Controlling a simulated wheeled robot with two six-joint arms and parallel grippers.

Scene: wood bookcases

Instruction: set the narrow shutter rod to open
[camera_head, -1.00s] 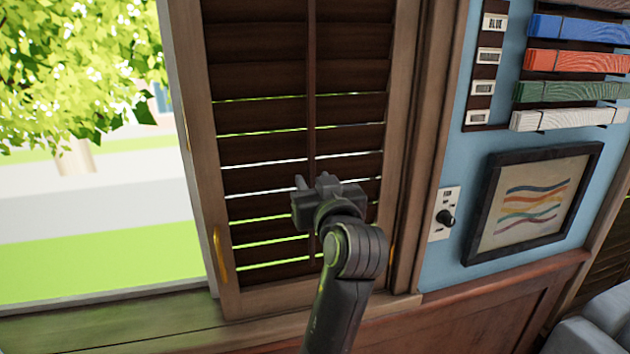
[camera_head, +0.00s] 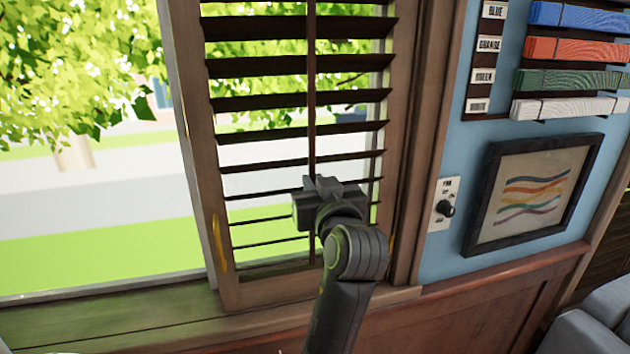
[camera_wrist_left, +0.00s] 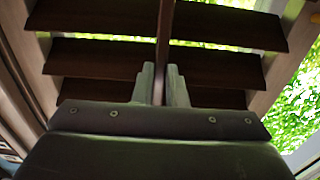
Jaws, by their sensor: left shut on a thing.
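The shutter (camera_head: 258,102) stands in the middle of the head view, its dark slats tilted so that wide bright gaps show between them. The narrow shutter rod (camera_head: 312,105) runs upright down the middle of the slats. My left gripper (camera_head: 322,187) is in front of the lower part of the rod and hides some of it. In the left wrist view the rod (camera_wrist_left: 164,45) passes down between the two fingers of my left gripper (camera_wrist_left: 160,85), which is shut on it. My right gripper is in neither view.
An open window bay with a tree (camera_head: 75,70) lies to the left. A yellow handle (camera_head: 219,245) is on the shutter frame. On the blue wall at right are a switch plate (camera_head: 443,203), a framed picture (camera_head: 533,194) and several coloured strips (camera_head: 575,50). A wooden sill (camera_head: 120,318) runs below.

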